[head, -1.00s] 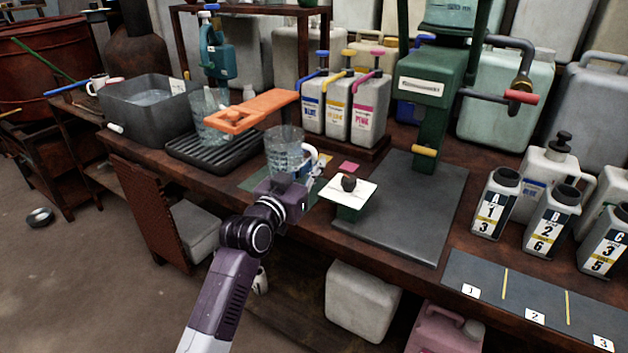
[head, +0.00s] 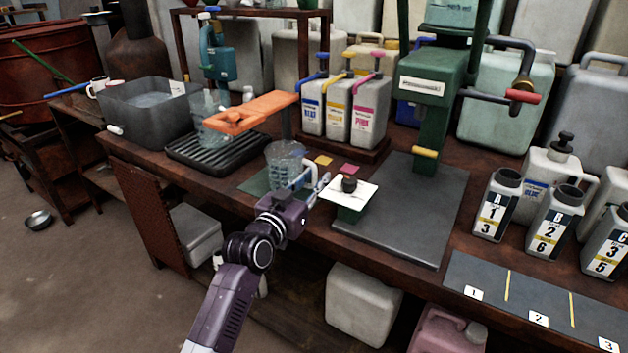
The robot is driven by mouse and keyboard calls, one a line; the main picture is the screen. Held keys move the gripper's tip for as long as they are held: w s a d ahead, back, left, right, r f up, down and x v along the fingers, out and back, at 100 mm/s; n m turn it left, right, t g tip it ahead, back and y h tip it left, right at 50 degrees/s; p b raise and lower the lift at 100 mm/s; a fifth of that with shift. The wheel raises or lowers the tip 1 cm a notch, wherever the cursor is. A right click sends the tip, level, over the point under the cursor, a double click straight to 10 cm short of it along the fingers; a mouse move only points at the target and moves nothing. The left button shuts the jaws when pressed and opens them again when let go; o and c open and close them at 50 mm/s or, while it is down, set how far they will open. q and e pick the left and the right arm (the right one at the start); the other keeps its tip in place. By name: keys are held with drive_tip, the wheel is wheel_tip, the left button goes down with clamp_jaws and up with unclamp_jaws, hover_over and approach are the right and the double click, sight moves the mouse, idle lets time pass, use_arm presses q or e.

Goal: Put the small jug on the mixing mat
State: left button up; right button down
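The small jug (head: 284,160) is clear, upright and in the middle of the head view, its handle to the right. It is at the green mixing mat (head: 256,186), low over it or on it; I cannot tell whether the base touches. My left gripper (head: 316,186) is at the jug's handle side and appears shut on the handle, though its fingertips are small and partly overlap the jug. My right gripper is not in view.
A white plate with a dark lump (head: 349,184) stands close right of my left gripper. Another clear jug (head: 207,104) stands on the black drip tray (head: 224,153), beside an orange arm (head: 256,109). Pump bottles (head: 369,112) stand behind. The dark grey board (head: 402,217) has clear room.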

use_arm(q)
drive_tip(key=shift+r, duration=0.15)
